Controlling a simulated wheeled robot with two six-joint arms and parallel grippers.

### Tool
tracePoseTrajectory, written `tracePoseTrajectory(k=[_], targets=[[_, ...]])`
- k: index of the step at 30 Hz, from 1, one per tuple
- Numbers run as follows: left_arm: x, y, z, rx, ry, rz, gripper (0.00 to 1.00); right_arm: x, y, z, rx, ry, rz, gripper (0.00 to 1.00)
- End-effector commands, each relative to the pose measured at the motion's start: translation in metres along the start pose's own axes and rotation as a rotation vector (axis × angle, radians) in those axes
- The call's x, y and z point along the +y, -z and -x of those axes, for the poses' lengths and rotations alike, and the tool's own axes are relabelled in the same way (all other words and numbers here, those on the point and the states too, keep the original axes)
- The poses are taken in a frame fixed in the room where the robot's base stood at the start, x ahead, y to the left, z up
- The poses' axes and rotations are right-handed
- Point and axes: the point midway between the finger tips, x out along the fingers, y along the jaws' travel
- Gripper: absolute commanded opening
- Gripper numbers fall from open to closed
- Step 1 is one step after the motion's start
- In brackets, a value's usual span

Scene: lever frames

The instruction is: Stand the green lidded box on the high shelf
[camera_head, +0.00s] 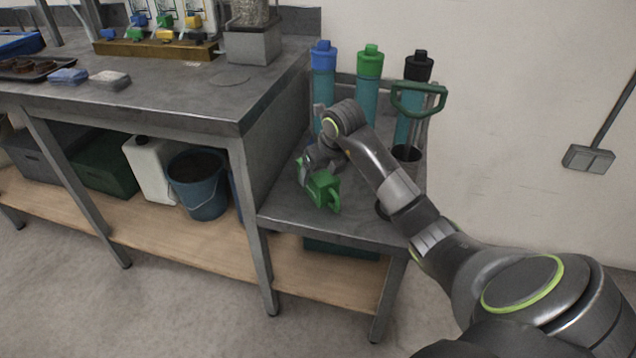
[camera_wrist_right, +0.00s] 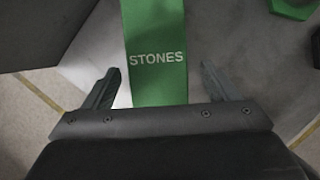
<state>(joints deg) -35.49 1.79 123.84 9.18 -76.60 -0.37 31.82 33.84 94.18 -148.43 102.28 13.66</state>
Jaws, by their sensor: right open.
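A small bright green object (camera_head: 322,190) sits on the low side table, beside my right gripper (camera_head: 306,172). In the right wrist view a green block face marked STONES (camera_wrist_right: 157,55) lies between the spread fingers of the right gripper (camera_wrist_right: 160,88). The fingers stand apart on either side of it, with gaps showing. It looks like the same green object; its lid cannot be made out, and the arm partly hides it in the head view. My left gripper is not in view. I cannot clearly identify the high shelf.
Blue-, green- and black-capped bottles (camera_head: 369,62) stand behind my right arm, near a dark green handle (camera_head: 418,97). The taller grey workbench (camera_head: 190,95) borders on the left. Below it are a dark green crate (camera_head: 105,165), a white canister (camera_head: 150,168) and a blue bucket (camera_head: 203,205).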

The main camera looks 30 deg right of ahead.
Motion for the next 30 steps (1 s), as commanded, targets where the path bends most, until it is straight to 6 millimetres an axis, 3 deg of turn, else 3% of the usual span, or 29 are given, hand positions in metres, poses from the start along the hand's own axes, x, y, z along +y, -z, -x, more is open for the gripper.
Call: tracePoseTrajectory(k=[12,30], targets=[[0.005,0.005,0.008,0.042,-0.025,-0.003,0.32,0.002,-0.009,-0.049,0.001,-0.001,-0.001,0.81],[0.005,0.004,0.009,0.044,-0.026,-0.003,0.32,0.002,-0.008,-0.054,0.0,0.0,0.0,0.81]])
